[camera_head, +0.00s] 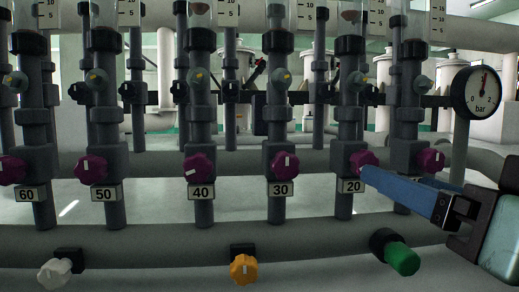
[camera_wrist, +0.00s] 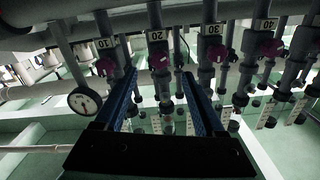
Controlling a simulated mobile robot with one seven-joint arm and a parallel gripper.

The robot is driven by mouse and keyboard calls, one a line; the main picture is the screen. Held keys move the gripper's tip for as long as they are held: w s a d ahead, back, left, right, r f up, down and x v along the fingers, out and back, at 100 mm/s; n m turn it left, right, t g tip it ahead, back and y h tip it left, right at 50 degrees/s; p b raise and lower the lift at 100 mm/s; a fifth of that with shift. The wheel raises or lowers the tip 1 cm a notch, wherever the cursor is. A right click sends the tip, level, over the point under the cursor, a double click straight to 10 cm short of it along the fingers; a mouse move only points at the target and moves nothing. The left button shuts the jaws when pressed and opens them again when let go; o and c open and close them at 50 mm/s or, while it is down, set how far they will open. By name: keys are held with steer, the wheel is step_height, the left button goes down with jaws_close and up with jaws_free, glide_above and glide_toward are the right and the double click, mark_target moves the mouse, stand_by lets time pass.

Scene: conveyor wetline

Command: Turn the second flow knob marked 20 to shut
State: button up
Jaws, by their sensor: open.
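The magenta knob marked 20 (camera_head: 362,160) sits on a dark vertical pipe above its white plate (camera_head: 351,186), and a small white pointer mark shows on its face. It also shows in the wrist view (camera_wrist: 158,61), between and beyond my fingers. My gripper (camera_head: 368,174) comes in from the right with its blue fingers reaching toward this knob. In the head view a fingertip overlaps the knob's lower right edge; I cannot tell whether they touch. In the wrist view my gripper (camera_wrist: 159,74) is open, one finger to each side of the knob 20 pipe, with nothing held.
A pressure gauge (camera_head: 476,92) is at the right. Green (camera_head: 403,258) and orange (camera_head: 244,269) handles project below.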

mark_target(362, 162)
steer(key=w+p, duration=0.2)
steer(key=w, duration=0.5)
steer(key=shift+w+p, duration=0.35)
steer(key=shift+w, duration=0.05)
steer(key=shift+a, duration=0.1)
jaws_close()
